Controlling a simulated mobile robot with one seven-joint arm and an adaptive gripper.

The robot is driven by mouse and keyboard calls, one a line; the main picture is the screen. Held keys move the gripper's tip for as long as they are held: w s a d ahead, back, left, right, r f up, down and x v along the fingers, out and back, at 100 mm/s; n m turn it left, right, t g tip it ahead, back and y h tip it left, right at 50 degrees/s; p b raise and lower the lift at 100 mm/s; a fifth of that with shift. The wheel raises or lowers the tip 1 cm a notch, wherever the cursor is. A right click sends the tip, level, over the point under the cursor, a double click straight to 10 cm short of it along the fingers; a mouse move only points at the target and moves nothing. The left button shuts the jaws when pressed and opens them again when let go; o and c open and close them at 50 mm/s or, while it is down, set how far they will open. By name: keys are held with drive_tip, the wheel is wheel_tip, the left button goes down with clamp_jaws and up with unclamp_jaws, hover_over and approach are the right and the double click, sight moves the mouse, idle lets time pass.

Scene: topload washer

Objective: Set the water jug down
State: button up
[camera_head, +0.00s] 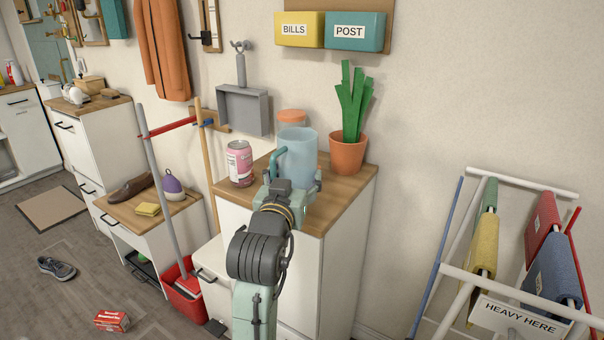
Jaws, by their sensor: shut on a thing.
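The water jug (297,152) is a pale blue, see-through vessel. It is upright over the wooden top of the white cabinet (350,192). My gripper (296,182) is shut on the jug at its lower part, coming from the front. My wrist and gripper hide the jug's base, so I cannot tell whether it touches the cabinet top.
A pink can (239,164) stands left of the jug. A jar with an orange lid (292,117) is behind it, and a potted plant (348,152) is at the right back. Bare wood shows at the front right. A drying rack (500,265) stands at the right.

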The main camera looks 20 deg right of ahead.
sight(302, 183)
drive_tip(key=x, duration=0.3)
drive_tip(key=shift+w+d+f, duration=0.1)
drive_tip(key=shift+w+d, duration=0.05)
drive_tip(key=shift+d, duration=0.3)
drive_tip(key=shift+f+p, duration=0.6)
drive_tip(key=shift+f, duration=1.15)
drive_tip(key=shift+f, duration=0.15)
drive_tip(key=o, duration=1.2)
drive_tip(key=shift+o, duration=0.2)
